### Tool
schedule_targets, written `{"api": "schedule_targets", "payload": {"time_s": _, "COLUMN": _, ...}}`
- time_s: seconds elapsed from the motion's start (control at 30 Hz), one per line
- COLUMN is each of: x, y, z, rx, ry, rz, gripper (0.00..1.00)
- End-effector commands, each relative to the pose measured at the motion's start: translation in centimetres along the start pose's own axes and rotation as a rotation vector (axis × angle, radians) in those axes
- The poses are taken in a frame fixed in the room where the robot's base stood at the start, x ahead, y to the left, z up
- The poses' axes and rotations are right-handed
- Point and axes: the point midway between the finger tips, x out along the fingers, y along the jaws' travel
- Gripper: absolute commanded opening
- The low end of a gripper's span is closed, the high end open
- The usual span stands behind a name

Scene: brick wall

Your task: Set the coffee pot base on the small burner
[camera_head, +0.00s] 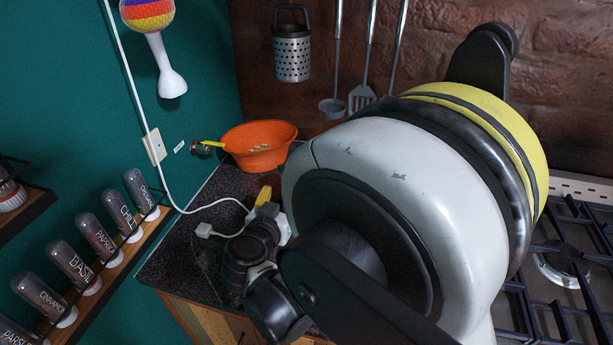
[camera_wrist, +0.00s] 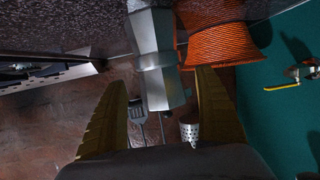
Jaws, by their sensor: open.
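In the wrist view a silver, faceted coffee pot (camera_wrist: 160,70) with a narrow waist shows between the two yellow fingers of my gripper (camera_wrist: 160,79). The fingers are open, with gaps on both sides of the pot. I cannot tell whether the base and top are joined. In the head view my gripper (camera_head: 263,196) is over the dark counter, mostly hidden by my arm, and the pot cannot be clearly made out. The stove (camera_head: 565,262) shows at the right edge with black grates and a burner. Much of it is hidden behind my arm, so I cannot tell which burner is small.
An orange bowl (camera_head: 258,146) stands at the back of the counter, close beside the pot in the wrist view. A yellow-handled valve (camera_head: 205,147) sticks out of the teal wall. A white cord crosses the counter. Spice jars (camera_head: 90,240) line the left wall.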

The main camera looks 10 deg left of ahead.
Motion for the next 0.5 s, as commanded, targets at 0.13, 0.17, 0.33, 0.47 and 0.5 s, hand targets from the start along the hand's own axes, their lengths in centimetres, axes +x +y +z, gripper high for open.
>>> {"api": "schedule_targets", "payload": {"time_s": 0.13, "x": 1.0, "y": 0.1, "z": 0.0, "rx": 0.000, "ry": -0.001, "rz": 0.002, "gripper": 0.82}}
{"api": "schedule_targets", "payload": {"time_s": 0.17, "x": 1.2, "y": 0.1, "z": 0.0, "rx": -0.001, "ry": -0.001, "rz": 0.002, "gripper": 0.82}}
{"api": "schedule_targets", "payload": {"time_s": 0.33, "x": 3.5, "y": 0.1, "z": 0.2, "rx": 0.001, "ry": -0.001, "rz": 0.003, "gripper": 0.82}}
{"api": "schedule_targets", "payload": {"time_s": 0.47, "x": 5.5, "y": 0.1, "z": 0.1, "rx": 0.000, "ry": -0.001, "rz": 0.003, "gripper": 0.82}}
{"api": "schedule_targets", "payload": {"time_s": 0.5, "x": 5.8, "y": 0.0, "z": 0.1, "rx": -0.001, "ry": -0.001, "rz": 0.001, "gripper": 0.82}}
